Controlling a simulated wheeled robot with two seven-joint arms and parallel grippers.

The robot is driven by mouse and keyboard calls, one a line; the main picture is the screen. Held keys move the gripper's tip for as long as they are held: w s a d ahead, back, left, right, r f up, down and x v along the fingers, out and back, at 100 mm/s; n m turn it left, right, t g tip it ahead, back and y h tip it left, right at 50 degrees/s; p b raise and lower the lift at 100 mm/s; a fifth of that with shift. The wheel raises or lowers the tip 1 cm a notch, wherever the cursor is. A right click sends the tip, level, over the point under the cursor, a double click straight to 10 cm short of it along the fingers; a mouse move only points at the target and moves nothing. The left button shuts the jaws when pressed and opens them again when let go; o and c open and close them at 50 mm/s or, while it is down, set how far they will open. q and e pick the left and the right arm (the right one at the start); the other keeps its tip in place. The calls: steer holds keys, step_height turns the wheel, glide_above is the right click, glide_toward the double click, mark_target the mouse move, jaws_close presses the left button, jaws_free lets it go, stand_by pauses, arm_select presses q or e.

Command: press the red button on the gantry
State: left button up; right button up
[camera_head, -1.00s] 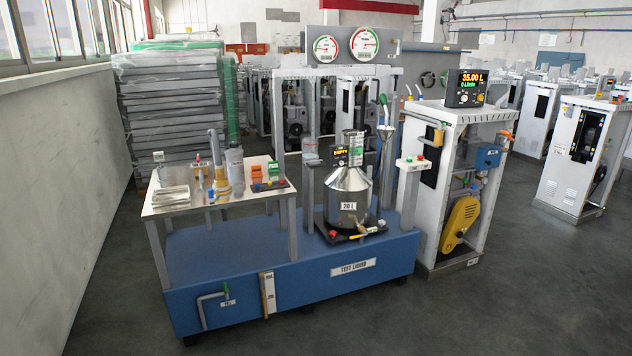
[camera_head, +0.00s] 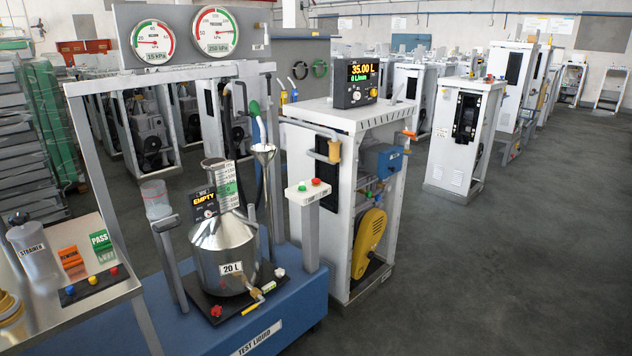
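A small red button (camera_head: 316,182) sits beside a green button (camera_head: 302,187) on a white box (camera_head: 307,193). The box tops a grey post (camera_head: 311,235) at the right end of the blue base (camera_head: 308,305). Both buttons show plainly, with nothing in front of them. A grey frame (camera_head: 175,78) with two round gauges stands behind the steel 20 L can (camera_head: 222,247). Neither of my grippers is in view.
A white dispenser (camera_head: 345,125) with a 35.00 L display stands right of the post. A steel table (camera_head: 60,318) at lower left holds a strip of blue, yellow and red buttons (camera_head: 89,285). Open grey floor (camera_head: 480,280) lies to the right.

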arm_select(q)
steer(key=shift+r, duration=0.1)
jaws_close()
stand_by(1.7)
